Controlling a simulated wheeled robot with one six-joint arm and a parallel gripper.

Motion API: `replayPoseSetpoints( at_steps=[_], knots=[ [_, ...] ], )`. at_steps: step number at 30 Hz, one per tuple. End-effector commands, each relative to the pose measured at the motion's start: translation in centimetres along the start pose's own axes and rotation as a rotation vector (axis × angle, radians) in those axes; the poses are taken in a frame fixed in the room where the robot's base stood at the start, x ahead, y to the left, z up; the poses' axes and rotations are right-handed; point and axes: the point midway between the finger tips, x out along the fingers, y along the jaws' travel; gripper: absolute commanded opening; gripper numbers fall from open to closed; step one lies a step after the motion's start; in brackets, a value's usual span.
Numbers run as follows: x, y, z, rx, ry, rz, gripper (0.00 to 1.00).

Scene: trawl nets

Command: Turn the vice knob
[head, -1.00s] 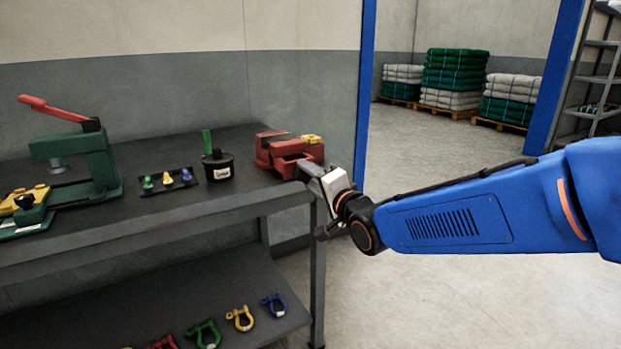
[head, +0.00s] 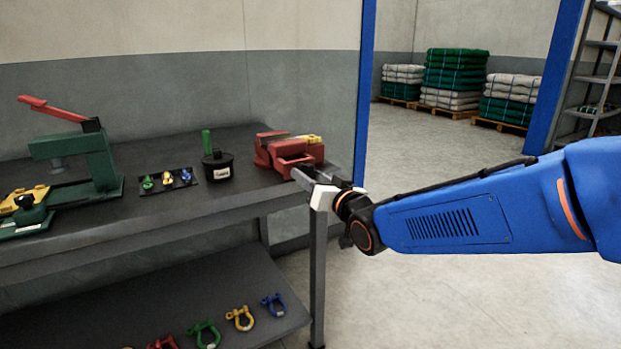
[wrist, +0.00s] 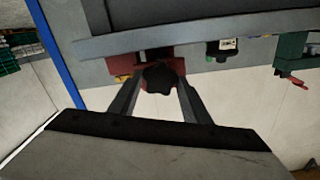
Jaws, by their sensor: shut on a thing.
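The red vice (head: 283,152) with yellow parts on top stands at the right end of the dark workbench in the head view. My gripper (head: 305,176) reaches it from the right at the bench edge. In the wrist view the dark, lobed vice knob (wrist: 160,79) sits between the two fingertips of my gripper (wrist: 159,88), with the red vice body (wrist: 172,64) behind it. The fingers are shut on the knob. In the head view the knob is hidden by the gripper.
Coloured shackles (head: 240,318) lie on the lower shelf. The floor right of the bench is clear.

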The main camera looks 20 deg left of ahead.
Motion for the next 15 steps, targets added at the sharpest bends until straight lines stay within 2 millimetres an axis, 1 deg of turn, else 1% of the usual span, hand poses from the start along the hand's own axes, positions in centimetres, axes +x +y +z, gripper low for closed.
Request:
replayPoseSetpoints(
  at_steps=[15],
  knots=[
    [0.09,0.00,-0.04,-0.490,0.001,0.000,0.21]
  ],
)
